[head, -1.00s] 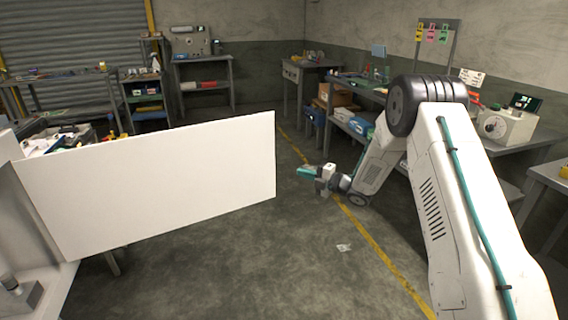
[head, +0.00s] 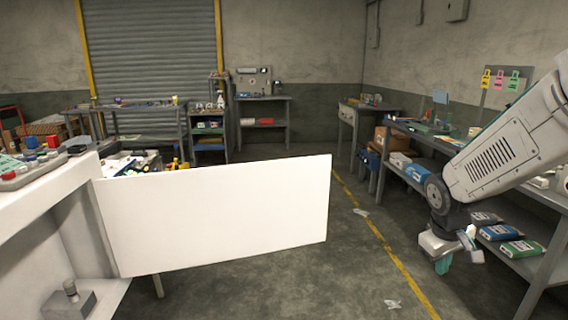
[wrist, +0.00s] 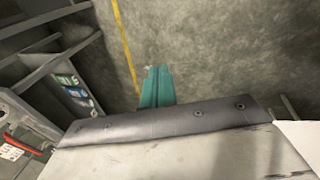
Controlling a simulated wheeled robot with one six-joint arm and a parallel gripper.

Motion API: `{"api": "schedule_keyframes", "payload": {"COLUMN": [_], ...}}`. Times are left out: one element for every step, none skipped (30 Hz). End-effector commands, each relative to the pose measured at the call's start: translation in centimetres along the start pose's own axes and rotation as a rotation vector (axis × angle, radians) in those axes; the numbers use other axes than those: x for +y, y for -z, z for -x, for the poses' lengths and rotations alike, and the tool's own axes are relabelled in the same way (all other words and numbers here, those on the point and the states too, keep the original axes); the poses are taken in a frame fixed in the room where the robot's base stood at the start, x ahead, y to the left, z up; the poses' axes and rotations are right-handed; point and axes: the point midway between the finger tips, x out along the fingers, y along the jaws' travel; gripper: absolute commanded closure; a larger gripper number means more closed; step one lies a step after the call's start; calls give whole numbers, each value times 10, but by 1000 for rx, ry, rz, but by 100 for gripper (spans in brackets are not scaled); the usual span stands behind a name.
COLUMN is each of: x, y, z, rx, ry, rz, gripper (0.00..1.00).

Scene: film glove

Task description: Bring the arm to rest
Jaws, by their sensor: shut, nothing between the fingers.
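My gripper (head: 443,264) hangs at the end of my folded arm on the right of the head view, with its teal fingers pointing down over the floor. It is left of the shelving bench. In the wrist view my gripper (wrist: 157,75) shows as two teal fingers lying side by side, shut with nothing between them. Bare concrete floor lies beyond them. A grey padded edge and a pale surface fill the lower part of the wrist view.
A white panel (head: 220,215) stands out from a white cabinet (head: 40,210) on the left. A workbench (head: 540,190) with packages on its lower shelf is close on the right. Open floor (head: 300,285) with a yellow line (head: 385,250) and small litter lies between.

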Motion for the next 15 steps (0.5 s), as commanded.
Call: {"api": "schedule_keyframes", "payload": {"x": [-10,-17,-27,-34,-41,-51,-58,-65,-74,-82,-88,-96,-102,-107,-113], "y": [-21,-34,-51,-63,-75,-91,-103,-114,-128,-138,-148,-161,-169,-177,-185], "z": [20,30,43,52,61,72,80,88,98,105,112,120,126,131,137], "rx": [-29,-51,-79,-99,-117,-138,-152,-164,-176,-184,-188,-190,-187,-181,-167], "ry": [18,33,51,66,80,99,112,127,144,157,169,185,195,205,214], "rz": [-48,-78,-116,-141,-166,-195,-216,-234,-254,-268,-279,-291,-298,-302,-303], "gripper": [100,100,100,100,100,100,100,100,100,100,100,100,100,100,100]}}
